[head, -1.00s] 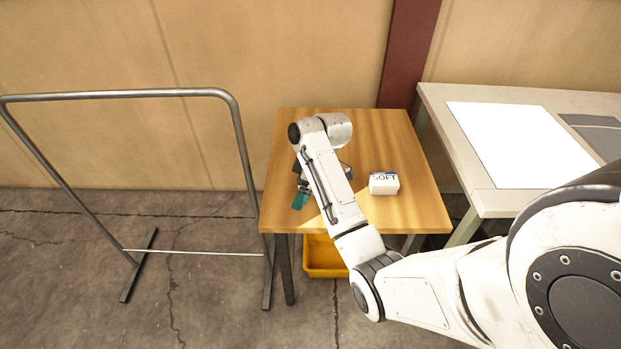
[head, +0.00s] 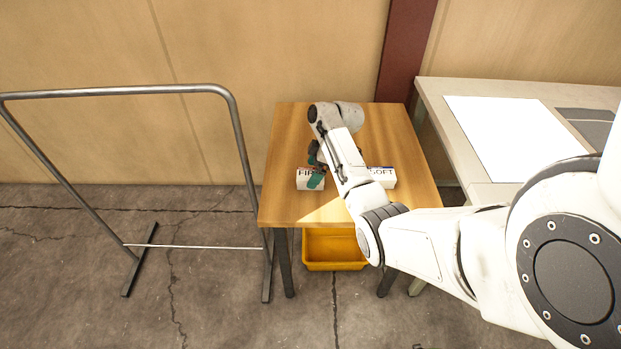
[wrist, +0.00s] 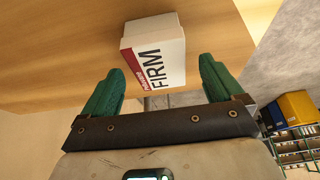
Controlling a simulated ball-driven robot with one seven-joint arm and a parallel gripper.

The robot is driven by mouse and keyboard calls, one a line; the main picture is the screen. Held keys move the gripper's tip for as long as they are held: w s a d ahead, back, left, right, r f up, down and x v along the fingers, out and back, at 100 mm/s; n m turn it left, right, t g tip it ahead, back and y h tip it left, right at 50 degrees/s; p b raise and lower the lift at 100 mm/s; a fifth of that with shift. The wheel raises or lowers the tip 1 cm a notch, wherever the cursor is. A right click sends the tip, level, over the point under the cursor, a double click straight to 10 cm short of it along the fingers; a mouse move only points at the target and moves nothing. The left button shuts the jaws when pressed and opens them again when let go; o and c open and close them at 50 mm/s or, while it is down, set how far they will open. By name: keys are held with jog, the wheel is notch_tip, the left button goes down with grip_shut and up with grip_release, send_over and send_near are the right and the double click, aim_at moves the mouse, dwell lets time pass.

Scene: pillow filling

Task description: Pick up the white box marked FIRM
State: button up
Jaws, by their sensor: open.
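The white box marked FIRM (wrist: 158,50) has a red band and lies on the wooden table. In the wrist view it sits beyond and between my two green fingers, apart from them. In the head view the FIRM box (head: 303,181) is on the left of the table, partly hidden by a finger. My gripper (wrist: 158,88) is open and empty; in the head view my gripper (head: 315,178) is at the FIRM box. A second white box marked SOFT (head: 382,178) is to the right, partly hidden behind my arm.
The wooden table (head: 285,140) is clear behind the boxes. A yellow bin (head: 335,250) is under it. A metal rail frame (head: 110,92) stands to the left. A grey table (head: 435,105) with a white sheet (head: 515,138) is at the right.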

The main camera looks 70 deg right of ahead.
aim_at(311, 174)
jog(key=shift+x, duration=1.5)
jog(key=shift+d, duration=0.1)
jog(key=c, duration=1.1)
